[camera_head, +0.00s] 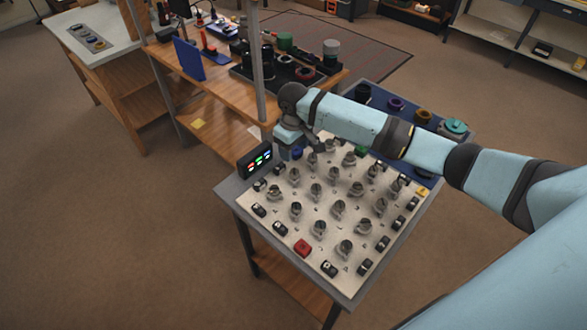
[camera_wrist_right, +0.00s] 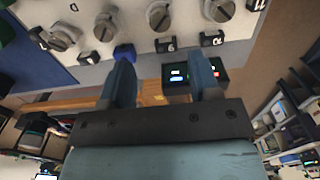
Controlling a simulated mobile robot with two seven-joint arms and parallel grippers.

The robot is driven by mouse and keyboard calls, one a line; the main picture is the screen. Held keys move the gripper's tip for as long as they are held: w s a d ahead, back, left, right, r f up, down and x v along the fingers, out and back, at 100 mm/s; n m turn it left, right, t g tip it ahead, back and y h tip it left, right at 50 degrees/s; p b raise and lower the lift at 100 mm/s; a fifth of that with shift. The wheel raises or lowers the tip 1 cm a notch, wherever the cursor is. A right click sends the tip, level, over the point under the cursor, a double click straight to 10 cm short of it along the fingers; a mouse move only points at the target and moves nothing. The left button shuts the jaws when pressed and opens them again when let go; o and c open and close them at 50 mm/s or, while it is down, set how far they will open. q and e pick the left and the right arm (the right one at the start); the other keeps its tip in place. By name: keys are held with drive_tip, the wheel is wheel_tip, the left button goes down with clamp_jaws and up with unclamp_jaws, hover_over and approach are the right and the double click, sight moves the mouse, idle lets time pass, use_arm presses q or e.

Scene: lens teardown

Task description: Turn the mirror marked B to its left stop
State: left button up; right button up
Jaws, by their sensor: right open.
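A pale board (camera_head: 270,217) carries several grey round mirror knobs, with black labelled blocks along its edges. The labels are too small in the head view for me to pick out the mirror marked B. My right gripper (camera_head: 299,153) is over the board's far left edge, beside the display box. In the right wrist view, my right gripper (camera_wrist_right: 162,62) is open with nothing between its fingers. Beyond the fingertips there are a grey knob (camera_wrist_right: 161,15), black labelled blocks (camera_wrist_right: 165,45) and a blue block (camera_wrist_right: 124,52). I cannot read the block letters surely. My left gripper is out of view.
A black display box (camera_head: 255,158) with coloured readouts stands at the board's left corner. A red block (camera_head: 302,247) sits at the near edge. A blue tray (camera_head: 378,105) with round parts lies behind my right arm. A wooden bench (camera_head: 217,90) stands farther back.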

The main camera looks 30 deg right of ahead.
sight(293, 171)
wheel_tip(293, 171, down, 9)
drive_tip(key=shift+f, duration=0.15)
drive_tip(key=c, duration=0.9)
